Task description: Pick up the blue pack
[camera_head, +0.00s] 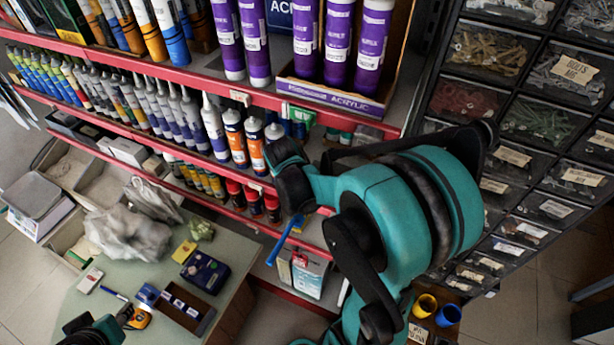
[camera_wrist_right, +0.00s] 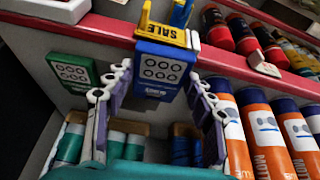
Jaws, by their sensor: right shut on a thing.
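The blue pack (camera_wrist_right: 160,70) shows in the right wrist view between the two fingers of my right gripper (camera_wrist_right: 158,78). It is a small box with a light label of dark rings. The gripper is shut on it, with a finger on each side, in front of the red shelf edge. In the head view my right wrist hides the fingers and the pack. Part of my left gripper (camera_head: 95,328) shows at the bottom left of the head view, over the counter. Its finger opening is not clear.
A yellow SALE tag (camera_wrist_right: 168,36) sits against the pack at the red shelf edge (camera_wrist_right: 100,35). A green pack (camera_wrist_right: 72,70) is beside it at left. Orange tubes (camera_wrist_right: 262,130) stand close at right. A drawer cabinet (camera_head: 540,120) stands right of my right arm.

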